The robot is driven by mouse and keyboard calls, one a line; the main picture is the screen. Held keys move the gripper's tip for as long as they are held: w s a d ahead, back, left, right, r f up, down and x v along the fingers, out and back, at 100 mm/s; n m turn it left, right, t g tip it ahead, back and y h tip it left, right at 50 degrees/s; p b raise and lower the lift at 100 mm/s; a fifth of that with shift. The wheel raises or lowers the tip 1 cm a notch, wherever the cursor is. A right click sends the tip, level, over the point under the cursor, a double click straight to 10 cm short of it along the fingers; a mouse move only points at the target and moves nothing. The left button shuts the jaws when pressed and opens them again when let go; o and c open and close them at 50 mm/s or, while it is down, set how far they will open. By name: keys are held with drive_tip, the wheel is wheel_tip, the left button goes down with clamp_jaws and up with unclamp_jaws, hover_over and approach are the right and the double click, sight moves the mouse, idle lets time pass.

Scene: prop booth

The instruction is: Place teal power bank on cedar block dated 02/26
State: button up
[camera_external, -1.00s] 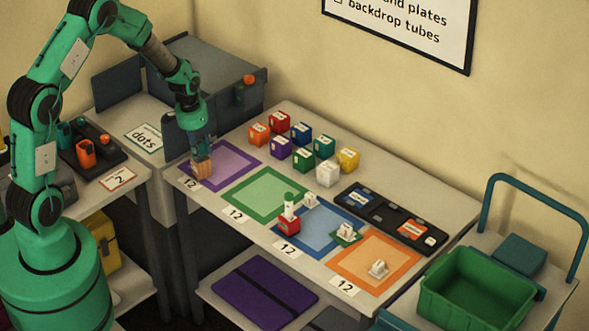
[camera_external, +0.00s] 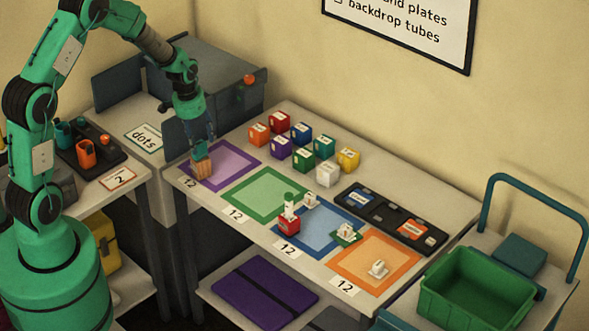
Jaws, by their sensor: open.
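A small wooden block (camera_external: 202,168), cedar-coloured, sits at the left front corner of the purple-framed square (camera_external: 248,160) on the table. No date on it can be read. My gripper (camera_external: 205,147) points down just above the block, open; whether the fingertips touch it is too small to tell. I cannot pick out a teal power bank for certain. A teal object (camera_external: 63,135) stands in the dark tray on the left side table, beside orange ones, but what it is cannot be told.
Several coloured cubes (camera_external: 327,174) stand behind the squares. A red item (camera_external: 289,225) and small white pieces stand around the green, blue and orange squares. A black tray (camera_external: 378,220) lies at the back right. A green bin (camera_external: 437,290) is at the right.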

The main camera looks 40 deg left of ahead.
wheel_tip(320, 180, up, 8)
drive_tip(key=s, duration=0.1)
drive_tip(key=shift+f+p, duration=0.25)
drive_tip(key=shift+p, duration=0.2)
idle(0.5)
drive_tip(key=s+d+r+t, duration=0.1)
drive_tip(key=s+d+r, duration=0.3)
drive_tip(key=s+r, duration=0.5)
drive_tip(key=s+d+r+t, duration=0.1)
drive_tip(key=s+d+r, duration=0.3)
drive_tip(key=r, duration=0.9)
drive_tip(key=s+d+r+t, duration=0.1)
drive_tip(key=s+d+r, duration=0.1)
drive_tip(key=s, duration=0.9)
drive_tip(key=s+d+r, duration=0.1)
drive_tip(key=s+r, duration=0.4)
drive_tip(key=s, duration=0.6)
drive_tip(key=shift+s+d+r+t, duration=0.2)
drive_tip(key=shift+s+d+t, duration=0.15)
drive_tip(key=shift+s+t, duration=0.05)
